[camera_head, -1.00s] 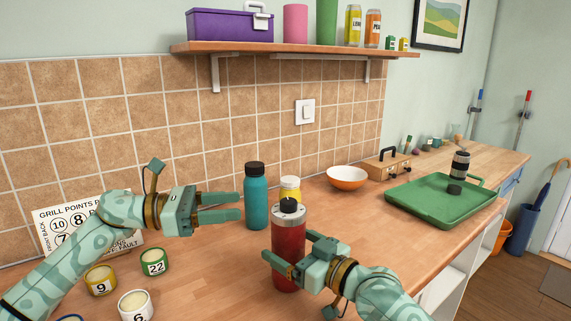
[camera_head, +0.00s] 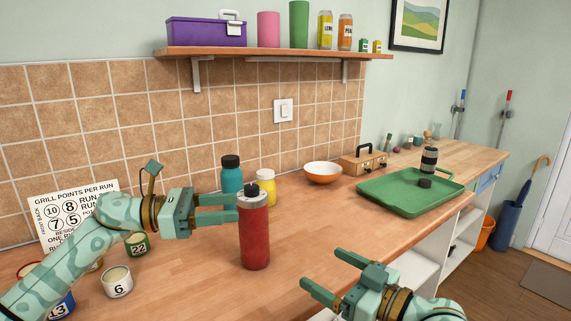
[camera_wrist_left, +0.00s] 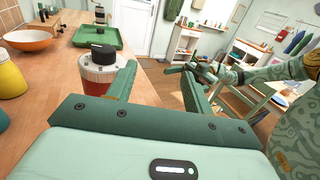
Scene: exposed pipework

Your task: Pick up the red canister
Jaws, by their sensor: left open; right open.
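The red canister (camera_head: 255,236), with a grey collar and black cap, stands upright on the wooden counter. My left gripper (camera_head: 238,208) is open and empty, its fingertips beside the canister's upper part in the head view; I cannot tell if they touch. In the left wrist view the canister (camera_wrist_left: 98,72) shows left of the gap between the fingers, one finger covering its right edge. My right gripper (camera_head: 322,270) is open and empty, right of the canister by the counter's front edge.
A teal bottle (camera_head: 232,176) and a yellow jar (camera_head: 265,188) stand close behind the canister. An orange bowl (camera_head: 322,174) and a green tray (camera_head: 400,196) are further right. Numbered cups (camera_head: 118,282) stand at left.

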